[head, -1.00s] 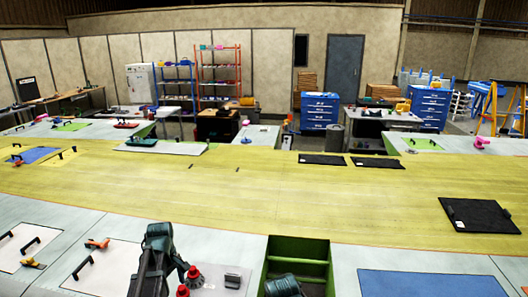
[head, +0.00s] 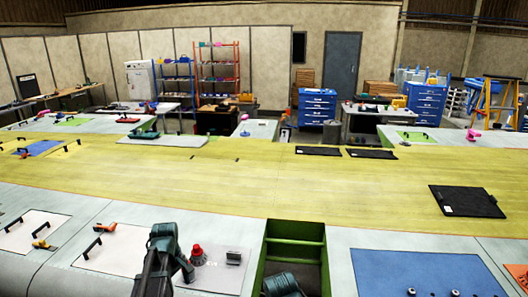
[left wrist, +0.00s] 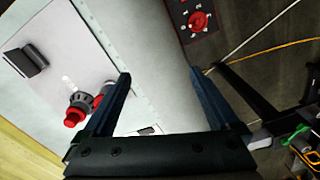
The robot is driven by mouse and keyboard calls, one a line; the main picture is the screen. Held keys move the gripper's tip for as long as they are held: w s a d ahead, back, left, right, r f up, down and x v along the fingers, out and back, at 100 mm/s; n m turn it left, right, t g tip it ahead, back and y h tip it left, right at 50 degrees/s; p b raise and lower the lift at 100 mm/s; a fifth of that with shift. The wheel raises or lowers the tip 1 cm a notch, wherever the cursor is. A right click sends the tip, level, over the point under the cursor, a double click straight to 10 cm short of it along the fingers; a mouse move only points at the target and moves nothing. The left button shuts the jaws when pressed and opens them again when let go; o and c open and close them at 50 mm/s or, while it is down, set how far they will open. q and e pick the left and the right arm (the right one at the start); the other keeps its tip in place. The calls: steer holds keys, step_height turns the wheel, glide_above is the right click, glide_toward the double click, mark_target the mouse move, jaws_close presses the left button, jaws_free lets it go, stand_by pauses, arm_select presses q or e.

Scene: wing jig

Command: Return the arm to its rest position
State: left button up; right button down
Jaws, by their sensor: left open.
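My left gripper (left wrist: 162,84) is open in the left wrist view, with nothing between its two dark fingers. It hangs over the near edge of the pale wing surface (left wrist: 150,40), with the darker floor beyond the right finger. A red and grey knob-like fitting (left wrist: 78,108) is left of the left finger, apart from it as far as I can tell. In the head view my left arm (head: 162,250) rises at the bottom, beside the red fitting (head: 197,252); its fingers are hidden there. Only a dark piece of my right arm (head: 283,284) shows at the bottom; its gripper is out of view.
A green-framed open bay (head: 296,232) lies right of my left arm. A grey block (head: 233,257) sits on the panel near the red fitting. A blue panel (head: 400,270) with small fittings lies at lower right. The yellow wing middle (head: 270,185) is mostly clear.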

arm_select(q)
steer(key=s+d+f+m+y+b, duration=0.1)
steer(key=s+d+f+m+b, duration=1.5)
steer(key=d+f+b, duration=0.4)
steer(key=shift+s+d+f, duration=0.2)
steer(key=shift+s+d, duration=0.6)
steer(key=shift+d, duration=0.05)
